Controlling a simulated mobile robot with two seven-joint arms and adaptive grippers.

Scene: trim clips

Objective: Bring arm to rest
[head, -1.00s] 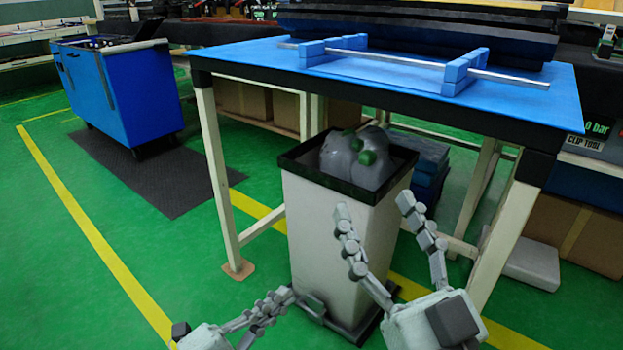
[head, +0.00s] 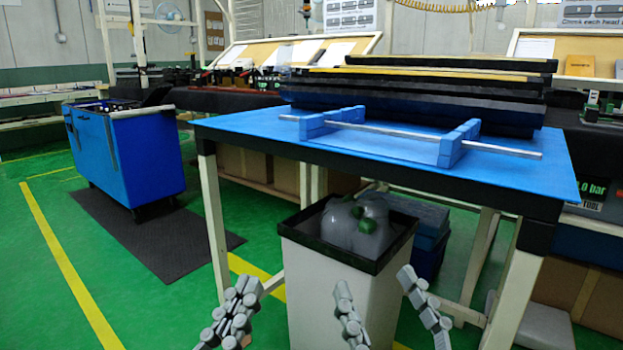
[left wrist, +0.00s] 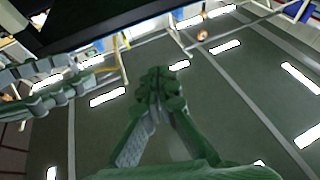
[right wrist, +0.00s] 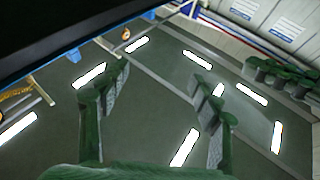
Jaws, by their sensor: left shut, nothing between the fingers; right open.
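My left gripper (head: 250,284) is shut with nothing between its fingers. Most of both arms is out of the head view.
The grey bin (head: 308,290) with a black rim holds grey bags and stands at the front of the blue table (head: 262,135). On the table, a metal strip (head: 400,133) lies across blue blocks (head: 452,150). A blue cart (head: 130,155) stands left.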

